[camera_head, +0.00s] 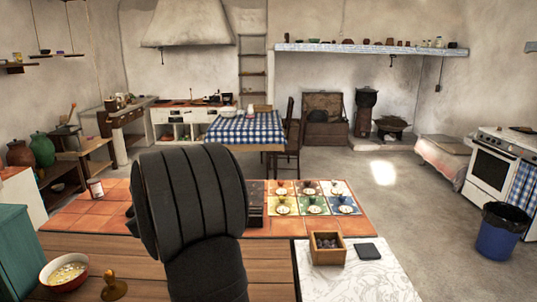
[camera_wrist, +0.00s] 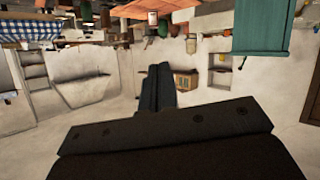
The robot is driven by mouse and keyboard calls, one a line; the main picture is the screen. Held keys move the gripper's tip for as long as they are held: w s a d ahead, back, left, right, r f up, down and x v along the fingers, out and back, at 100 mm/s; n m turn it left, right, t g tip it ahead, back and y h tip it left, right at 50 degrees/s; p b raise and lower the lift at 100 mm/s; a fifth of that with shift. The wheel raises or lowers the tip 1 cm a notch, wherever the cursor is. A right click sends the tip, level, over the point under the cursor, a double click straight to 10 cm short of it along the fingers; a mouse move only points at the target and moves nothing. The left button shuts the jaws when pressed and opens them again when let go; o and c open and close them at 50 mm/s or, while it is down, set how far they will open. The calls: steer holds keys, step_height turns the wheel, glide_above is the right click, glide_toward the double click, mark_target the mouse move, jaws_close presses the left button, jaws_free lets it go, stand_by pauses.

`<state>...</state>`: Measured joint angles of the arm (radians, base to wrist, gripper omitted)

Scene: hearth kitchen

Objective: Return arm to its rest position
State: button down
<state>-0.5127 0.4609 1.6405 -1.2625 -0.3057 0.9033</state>
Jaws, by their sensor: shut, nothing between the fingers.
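My gripper (camera_wrist: 158,70) shows in the wrist view as two dark fingers lying together, shut and empty. It is held up in the air, away from any object, and the wrist view is upside down with wall and room behind it. In the head view my dark arm rises in front of the counter, left of centre, and its fingers cannot be made out there. The arm hides part of the tiled counter (camera_head: 290,224) behind it.
A wooden box with dark contents (camera_head: 327,248) and a dark square coaster (camera_head: 367,251) sit at the right. Several coloured tiles with cups (camera_head: 313,204) lie beyond them. A bowl (camera_head: 65,272) and a wooden pestle-like object (camera_head: 114,288) are at the front left. A jar (camera_head: 95,188) stands behind.

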steer(key=shift+w+d+m+t+h, duration=0.5)
steer(key=shift+w+d+m, duration=0.25)
steer(key=shift+w+m, duration=0.35)
steer(key=shift+s, duration=0.1)
steer(key=c, duration=1.5)
jaws_free()
steer(key=w+a+f+m+h, duration=0.2)
steer(key=w+f+m+h, duration=0.1)
steer(key=w+m+h, duration=0.4)
steer(key=s+a+f+m+g, duration=0.2)
steer(key=s+a+f+g, duration=0.2)
steer(key=s+a+g, duration=0.8)
steer(key=f, duration=0.5)
steer(key=s+a+f+t, duration=0.1)
steer(key=f, duration=0.5)
steer(key=a+f+t, duration=0.1)
steer(key=f, duration=0.4)
steer(key=shift+s+a+f, duration=0.1)
steer(key=shift+s+f, duration=0.1)
steer(key=shift+f, duration=0.15)
